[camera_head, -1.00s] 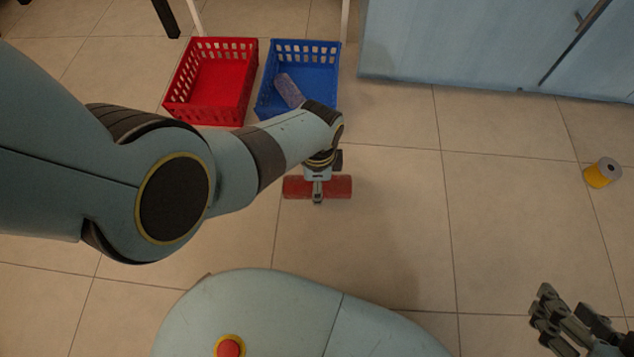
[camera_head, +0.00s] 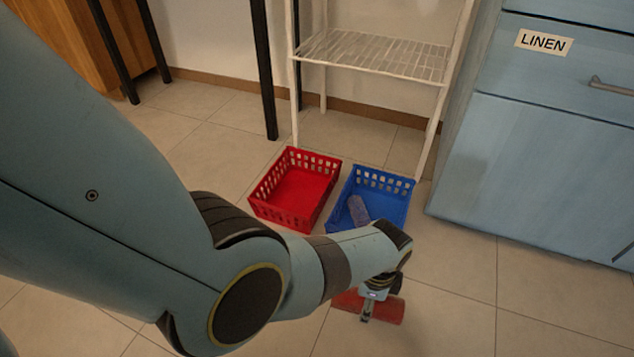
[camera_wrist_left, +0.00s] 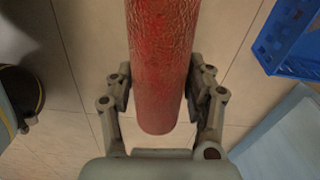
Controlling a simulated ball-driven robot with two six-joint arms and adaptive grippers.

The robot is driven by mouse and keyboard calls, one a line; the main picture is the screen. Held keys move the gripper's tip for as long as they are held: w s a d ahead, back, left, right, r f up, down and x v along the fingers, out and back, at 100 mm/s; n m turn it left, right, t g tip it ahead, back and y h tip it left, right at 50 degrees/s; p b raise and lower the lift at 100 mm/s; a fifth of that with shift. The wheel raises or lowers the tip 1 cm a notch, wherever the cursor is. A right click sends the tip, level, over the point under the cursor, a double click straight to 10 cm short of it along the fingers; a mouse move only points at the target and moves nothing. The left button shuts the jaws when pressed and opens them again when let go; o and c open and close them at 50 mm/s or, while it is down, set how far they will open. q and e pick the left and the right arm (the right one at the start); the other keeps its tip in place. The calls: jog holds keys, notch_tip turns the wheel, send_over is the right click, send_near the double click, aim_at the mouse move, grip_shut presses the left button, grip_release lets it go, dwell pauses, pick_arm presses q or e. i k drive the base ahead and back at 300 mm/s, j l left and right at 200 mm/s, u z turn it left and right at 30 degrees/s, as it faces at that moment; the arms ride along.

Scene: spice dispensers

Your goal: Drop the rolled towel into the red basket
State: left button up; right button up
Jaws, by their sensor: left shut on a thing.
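My left gripper (camera_head: 367,309) is shut on a red rolled towel (camera_head: 388,309). The towel sticks out on both sides of the fingers in the head view. In the left wrist view the towel (camera_wrist_left: 162,60) runs lengthwise between the two fingers of the gripper (camera_wrist_left: 160,95). The red basket (camera_head: 297,192) stands on the floor beyond my left arm and looks empty. The gripper and towel are nearer to me than the basket and to its right. My right gripper is not in view.
A blue basket (camera_head: 398,186) stands right of the red one, with a purple-grey roll (camera_head: 358,210) inside. A white wire shelf (camera_head: 375,54) stands behind the baskets. A blue cabinet labelled LINEN (camera_head: 543,41) is at the right. Tiled floor in front of it is clear.

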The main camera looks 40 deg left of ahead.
aim_at(296, 198)
jog(key=u, duration=1.25)
jog(key=i+j+z, duration=0.35)
jog(key=i, duration=0.3)
jog(key=i+j+z, duration=0.3)
jog(key=i+j, duration=0.15)
jog(key=i, duration=0.15)
